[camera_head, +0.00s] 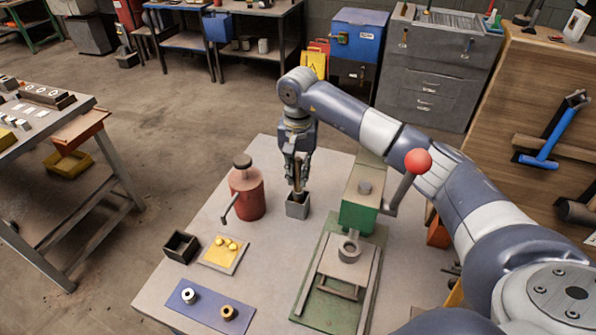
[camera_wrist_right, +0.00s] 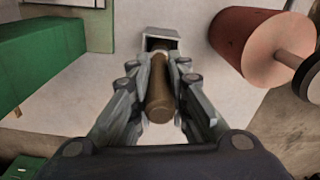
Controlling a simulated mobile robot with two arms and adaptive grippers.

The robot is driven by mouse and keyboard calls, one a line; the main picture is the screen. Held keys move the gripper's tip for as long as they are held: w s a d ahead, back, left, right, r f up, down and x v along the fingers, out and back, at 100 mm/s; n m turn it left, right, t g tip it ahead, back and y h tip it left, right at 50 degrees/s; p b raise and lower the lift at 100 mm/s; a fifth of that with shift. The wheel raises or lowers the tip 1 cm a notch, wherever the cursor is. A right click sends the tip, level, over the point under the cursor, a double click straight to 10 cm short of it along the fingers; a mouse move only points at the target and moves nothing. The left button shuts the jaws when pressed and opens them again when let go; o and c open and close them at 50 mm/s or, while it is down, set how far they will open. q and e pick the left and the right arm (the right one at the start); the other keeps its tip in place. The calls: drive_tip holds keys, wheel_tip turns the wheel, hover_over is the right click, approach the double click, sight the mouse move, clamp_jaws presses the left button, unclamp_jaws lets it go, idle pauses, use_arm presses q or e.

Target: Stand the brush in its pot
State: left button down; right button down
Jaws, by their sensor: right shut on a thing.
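The pot (camera_head: 297,207) is a small grey square cup standing on the light table top, right of the red can. The brush (camera_head: 298,184) has a brown handle and is upright over the pot, its lower end at or inside the pot's mouth. How deep it sits cannot be told. My right gripper (camera_head: 297,172) comes from above and is shut on the brush handle. In the right wrist view the brown handle (camera_wrist_right: 160,97) lies between the fingers, with the pot's rim (camera_wrist_right: 161,38) just beyond it. My left gripper is not in view.
A red can with a spout (camera_head: 248,192) stands close left of the pot. A green press with a red-knobbed lever (camera_head: 360,205) stands close right. A dark open box (camera_head: 181,247), a tray with yellow pieces (camera_head: 223,254) and a blue mat (camera_head: 208,307) lie at the front left.

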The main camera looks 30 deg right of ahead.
sight(298, 181)
drive_tip(key=shift+f+b, duration=1.35)
drive_tip(key=shift+f, duration=0.45)
drive_tip(key=c, duration=1.5)
unclamp_jaws()
drive_tip(key=shift+o, duration=0.2)
drive_tip(key=shift+r, duration=0.15)
wheel_tip(298, 181, up, 12)
drive_tip(key=shift+f, duration=0.1)
